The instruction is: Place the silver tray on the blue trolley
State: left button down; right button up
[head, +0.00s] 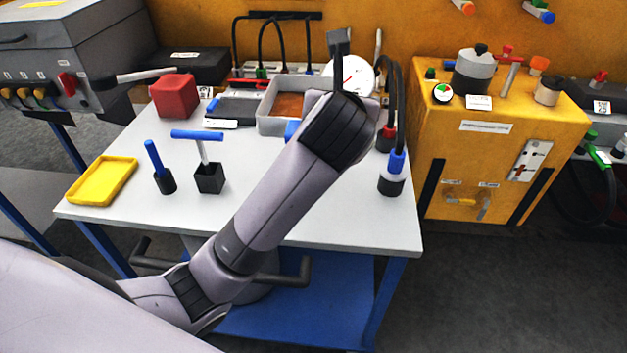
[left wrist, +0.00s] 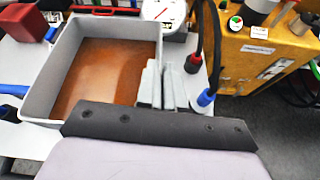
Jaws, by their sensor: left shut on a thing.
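The silver tray is a grey, high-walled box holding brown-orange material. It shows in the head view (head: 270,126), at the back of the white tabletop and partly hidden by my left arm. It also shows in the left wrist view (left wrist: 62,68). My left gripper's fingers (left wrist: 156,86) are shut on the tray's right wall in the left wrist view; in the head view my arm hides them. I cannot tell whether the tray touches the tabletop. The white-topped table has a blue frame and a blue lower shelf (head: 300,318). I see no clearly separate blue trolley. My right gripper is out of view.
A yellow tray (head: 101,182), black holders with blue-handled tools (head: 209,178) and a red block (head: 174,96) stand on the tabletop. A round gauge (head: 354,74) and black hoses (head: 399,110) are close by the tray. A yellow cabinet (head: 466,160) stands at right.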

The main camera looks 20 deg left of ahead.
pick_arm(q)
notch_tip(320, 180, down, 15)
jog(key=shift+s+r+b, duration=0.1)
jog(key=shift+s+b, duration=0.05)
jog(key=shift+b, duration=0.9)
notch_tip(320, 180, down, 5)
jog(key=shift+r+b, duration=0.1)
jog(key=shift+b, duration=0.35)
jog(key=c, duration=1.3)
grip_release()
jog(key=shift+o, duration=0.2)
